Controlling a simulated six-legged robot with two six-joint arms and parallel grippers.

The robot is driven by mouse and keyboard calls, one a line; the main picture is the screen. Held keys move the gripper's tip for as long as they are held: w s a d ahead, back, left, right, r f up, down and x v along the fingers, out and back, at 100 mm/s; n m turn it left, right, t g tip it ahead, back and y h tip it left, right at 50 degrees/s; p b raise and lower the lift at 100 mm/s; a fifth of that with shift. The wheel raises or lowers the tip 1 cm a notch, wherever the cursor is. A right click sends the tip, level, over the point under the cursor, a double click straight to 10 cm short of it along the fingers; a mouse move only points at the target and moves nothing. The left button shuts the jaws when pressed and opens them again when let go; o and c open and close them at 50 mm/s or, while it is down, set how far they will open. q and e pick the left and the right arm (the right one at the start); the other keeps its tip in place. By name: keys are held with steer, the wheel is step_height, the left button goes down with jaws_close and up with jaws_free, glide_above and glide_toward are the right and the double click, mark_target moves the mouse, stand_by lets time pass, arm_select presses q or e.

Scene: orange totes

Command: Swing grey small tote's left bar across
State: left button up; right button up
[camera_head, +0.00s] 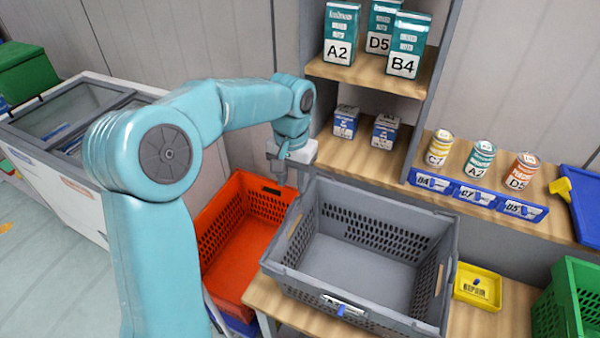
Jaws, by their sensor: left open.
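The grey small tote (360,262) stands empty on a wooden table in the middle of the view. Its left end wall has a light hand opening. A bar cannot be told apart clearly from the left rim (283,238). My left arm reaches in from the left, and its gripper (281,180) points down by the tote's far left corner. The gripper is open; its fingers are small and partly hidden, and I cannot tell whether they touch the tote. My right gripper is out of view.
An orange-red tote (222,218) stands to the left of the grey one. A yellow tray (478,287) lies to its right, with a green crate (572,305) beyond. Shelves with boxes and cans (440,148) stand close behind. A freezer chest (60,165) is at the left.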

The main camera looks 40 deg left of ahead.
mark_target(292, 204)
arm_select(q)
steer(key=shift+s+d+f, duration=0.1)
steer(key=shift+f, duration=0.05)
steer(key=shift+f+b, duration=0.3)
steer(key=shift+b, duration=0.15)
step_height(292, 204, down, 6)
steer(key=b, duration=0.4)
steer(key=shift+s+r+b, duration=0.1)
steer(key=shift+r+b, duration=0.1)
steer(key=shift+b, duration=0.2)
steer(key=shift+a+f, duration=0.2)
steer(key=shift+f, duration=0.25)
steer(key=shift+d+r, duration=0.1)
steer(key=shift+r, duration=0.05)
